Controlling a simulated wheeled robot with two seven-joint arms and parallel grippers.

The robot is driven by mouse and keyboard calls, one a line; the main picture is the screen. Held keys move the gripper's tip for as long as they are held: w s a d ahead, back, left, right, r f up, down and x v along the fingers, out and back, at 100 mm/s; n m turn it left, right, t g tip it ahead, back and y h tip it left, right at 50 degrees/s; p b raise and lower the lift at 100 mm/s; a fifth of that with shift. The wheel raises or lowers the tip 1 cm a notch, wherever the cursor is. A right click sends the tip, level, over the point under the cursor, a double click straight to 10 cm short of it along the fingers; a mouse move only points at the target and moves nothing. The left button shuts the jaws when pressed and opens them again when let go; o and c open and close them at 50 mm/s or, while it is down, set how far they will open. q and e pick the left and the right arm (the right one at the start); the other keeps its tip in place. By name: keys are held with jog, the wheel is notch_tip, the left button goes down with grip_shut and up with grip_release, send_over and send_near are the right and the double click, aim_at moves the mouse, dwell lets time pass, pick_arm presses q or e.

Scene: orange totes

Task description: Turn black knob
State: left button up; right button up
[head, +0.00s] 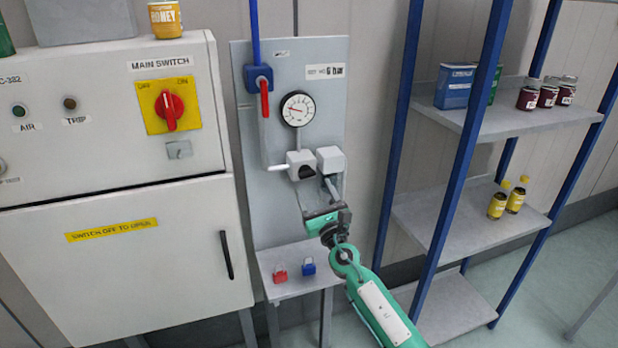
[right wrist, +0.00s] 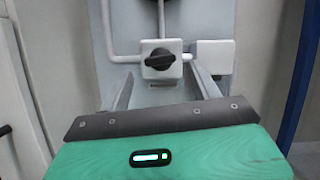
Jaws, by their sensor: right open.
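The black knob (right wrist: 159,60) sits on a light grey valve box on the panel, in the upper middle of the right wrist view. Its bar lies roughly level, slightly tilted. In the head view the black knob (head: 306,172) shows just above my right gripper, partly covered. My right gripper (right wrist: 160,92) is open and empty, with one finger on each side below the knob and apart from it. It also shows in the head view (head: 317,182), reaching up toward the panel. My left gripper is not in view.
A white box (head: 330,159) is right beside the valve. A pressure gauge (head: 298,109) and a red lever (head: 265,98) are above. A small shelf (head: 300,285) below holds red and blue padlocks. A blue-post rack (head: 440,215) stands right; a cabinet with a red switch (head: 169,106) stands left.

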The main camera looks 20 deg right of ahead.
aim_at(309, 177)
jog(key=shift+x, duration=2.3)
jog(key=c, duration=1)
jog(key=shift+f, duration=0.1)
